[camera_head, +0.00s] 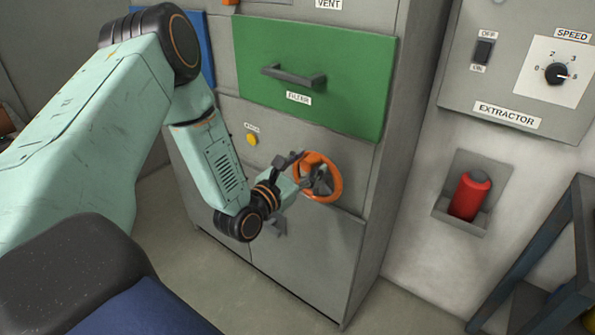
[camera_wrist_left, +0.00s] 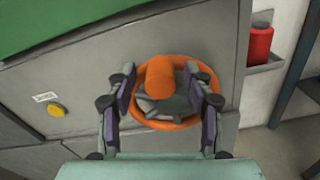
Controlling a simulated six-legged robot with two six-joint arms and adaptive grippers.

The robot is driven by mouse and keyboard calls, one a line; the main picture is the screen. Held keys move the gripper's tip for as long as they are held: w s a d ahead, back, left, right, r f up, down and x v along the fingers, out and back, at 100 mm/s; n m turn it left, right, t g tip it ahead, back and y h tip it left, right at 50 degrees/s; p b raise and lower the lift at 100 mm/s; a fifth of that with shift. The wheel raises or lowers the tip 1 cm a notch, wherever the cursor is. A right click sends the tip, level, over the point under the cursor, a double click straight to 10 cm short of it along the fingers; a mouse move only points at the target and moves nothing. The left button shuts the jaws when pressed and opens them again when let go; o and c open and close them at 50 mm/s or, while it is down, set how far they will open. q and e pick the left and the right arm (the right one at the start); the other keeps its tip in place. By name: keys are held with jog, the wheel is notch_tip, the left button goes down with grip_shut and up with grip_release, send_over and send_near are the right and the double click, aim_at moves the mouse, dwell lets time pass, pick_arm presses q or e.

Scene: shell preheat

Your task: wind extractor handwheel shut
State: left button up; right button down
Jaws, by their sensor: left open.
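The orange handwheel (camera_head: 335,186) is on the front of the grey cabinet, below the green FILTER panel (camera_head: 313,80). In the left wrist view the handwheel (camera_wrist_left: 203,72) faces me, with an orange knob (camera_wrist_left: 160,77) standing out toward me. My left gripper (camera_head: 304,171) is at the wheel's left side in the head view. In the left wrist view its two fingers (camera_wrist_left: 165,88) are apart, one on each side of the knob, with a gap on both sides. The fingers hide parts of the rim. My right gripper is not in view.
The extractor box (camera_head: 475,95) with an OFF/ON switch (camera_head: 484,51) and a SPEED dial (camera_head: 556,73) is on the right wall. A red cylinder (camera_head: 469,196) sits in a wall holder below it. A dark blue frame (camera_head: 540,235) stands at the lower right. A yellow button (camera_head: 252,139) is left of the wheel.

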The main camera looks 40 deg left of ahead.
pick_arm(q)
jog(key=s, duration=1.1)
jog(key=shift+s+a, duration=0.15)
jog(key=shift+s, duration=0.15)
dwell(0.4)
jog(key=s+d+f+m+g+h, duration=0.1)
jog(key=s+d+f+m+g, duration=0.25)
jog(key=f+m, duration=0.4)
jog(key=s+d+f+m+g, duration=0.2)
jog(key=f+m+g, duration=0.3)
jog(key=m, duration=0.5)
jog(key=s+d+f+m+g, duration=0.2)
jog(key=s+f+m+g, duration=0.1)
jog(key=s+m, duration=0.2)
jog(key=s+d+f+m+g+y, duration=0.1)
jog(key=s+d+f+m+g, duration=0.1)
jog(key=s+m, duration=0.3)
jog(key=s+d+f+m+g, duration=0.2)
jog(key=s+f+m+g, duration=0.2)
jog(key=s, duration=0.6)
jog(key=shift+s+d+f+m+y, duration=0.2)
jog(key=shift+s+d+m+y, duration=0.15)
jog(key=shift+m, duration=0.1)
jog(key=shift+g, duration=0.25)
